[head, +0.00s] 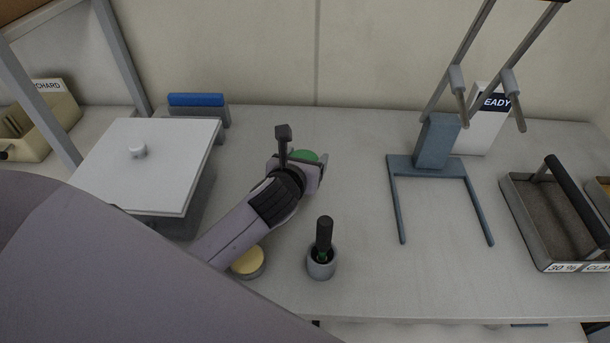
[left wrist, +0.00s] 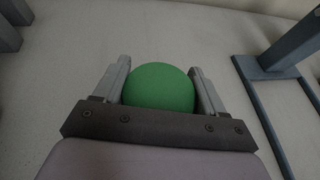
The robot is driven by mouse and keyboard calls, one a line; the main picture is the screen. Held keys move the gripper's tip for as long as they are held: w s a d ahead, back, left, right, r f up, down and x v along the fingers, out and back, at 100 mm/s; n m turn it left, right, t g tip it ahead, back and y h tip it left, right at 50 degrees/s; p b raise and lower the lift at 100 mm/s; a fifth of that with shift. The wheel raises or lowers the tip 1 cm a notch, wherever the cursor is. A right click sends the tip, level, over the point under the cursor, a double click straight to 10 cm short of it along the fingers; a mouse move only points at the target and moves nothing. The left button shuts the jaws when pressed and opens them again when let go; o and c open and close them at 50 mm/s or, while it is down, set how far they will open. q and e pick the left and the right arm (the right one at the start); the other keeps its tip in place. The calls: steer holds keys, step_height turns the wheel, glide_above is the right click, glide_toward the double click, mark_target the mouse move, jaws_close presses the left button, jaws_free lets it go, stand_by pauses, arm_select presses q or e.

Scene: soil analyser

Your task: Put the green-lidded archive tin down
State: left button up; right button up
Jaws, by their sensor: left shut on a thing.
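The green-lidded archive tin (head: 306,156) shows in the head view as a green round lid, partly hidden behind my left gripper (head: 318,170). In the left wrist view the green lid (left wrist: 160,88) sits between the two grey fingers of my left gripper (left wrist: 160,85), which is shut on the tin. The tin's body is hidden below the lid, and I cannot tell whether its base touches the bench. My right gripper is not in view.
A cup with a black-handled tool (head: 321,263) and a yellow-lidded tin (head: 248,262) stand near my left arm. A white-lidded box (head: 150,165) is at left, a blue-grey stand (head: 399,205) at right, a tray (head: 532,238) beyond. Bench (head: 360,180) before the stand is clear.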

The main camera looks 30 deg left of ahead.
arm_select(q)
steer(key=shift+f+b, duration=0.45)
steer(key=shift+f, duration=1.7)
steer(key=o, duration=1.1)
steer(key=shift+f, duration=0.15)
steer(key=shift+o, duration=0.2)
